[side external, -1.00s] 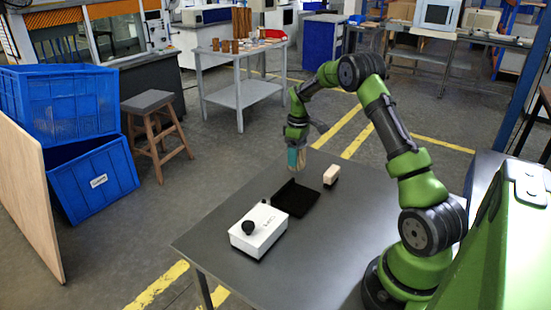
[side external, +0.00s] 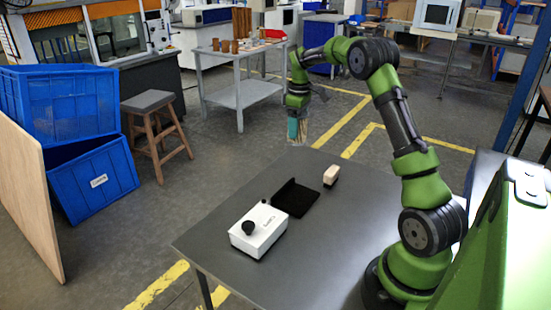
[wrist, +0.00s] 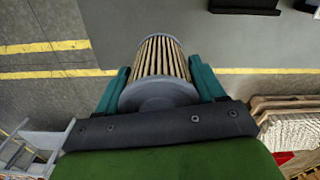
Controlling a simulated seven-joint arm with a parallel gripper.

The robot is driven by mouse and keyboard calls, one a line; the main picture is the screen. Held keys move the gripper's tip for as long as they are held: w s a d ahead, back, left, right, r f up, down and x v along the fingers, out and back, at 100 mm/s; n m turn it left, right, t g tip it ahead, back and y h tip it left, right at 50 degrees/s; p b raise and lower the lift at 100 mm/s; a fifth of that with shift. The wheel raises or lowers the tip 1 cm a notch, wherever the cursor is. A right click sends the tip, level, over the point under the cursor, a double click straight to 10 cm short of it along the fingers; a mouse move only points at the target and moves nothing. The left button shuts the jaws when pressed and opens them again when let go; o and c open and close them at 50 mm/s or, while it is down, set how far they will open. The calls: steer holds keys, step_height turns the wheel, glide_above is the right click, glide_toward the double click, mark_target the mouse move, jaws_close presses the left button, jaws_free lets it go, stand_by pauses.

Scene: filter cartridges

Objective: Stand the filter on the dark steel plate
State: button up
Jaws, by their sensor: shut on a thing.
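My gripper (side external: 297,130) has teal fingers that are shut on the filter (wrist: 160,58). In the wrist view the filter is a pale pleated cylinder with grey end caps, held between the two fingers. In the side view it is small and partly hidden by the fingers, held in the air near the table's far edge. The dark plate (side external: 296,200), black with a raised edge on its left, lies on the table below and apart from the filter.
A white box (side external: 262,236) with a black knob stands in front of the dark plate on the grey table (side external: 330,250). A small pale block with a dark base (side external: 331,174) stands right of the plate. The table's front right area is clear.

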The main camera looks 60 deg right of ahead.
steer(key=shift+s+a+f+n, duration=1.25)
steer(key=shift+s+a+n, duration=0.3)
steer(key=shift+a+n, duration=0.75)
steer(key=shift+s+a+f+n, duration=1.3)
steer(key=shift+s+a+n, duration=0.3)
steer(key=shift+a+n, duration=0.75)
steer(key=shift+s+a+f+n, duration=1.4)
steer(key=shift+a+n, duration=0.55)
steer(key=shift+a, duration=0.65)
steer(key=shift+s+f, duration=0.15)
steer(key=shift+f, duration=0.25)
steer(key=o, duration=1.2)
steer(key=shift+c, duration=0.2)
steer(key=shift+o, duration=0.2)
steer(key=shift+r, duration=0.2)
steer(key=shift+r, duration=0.85)
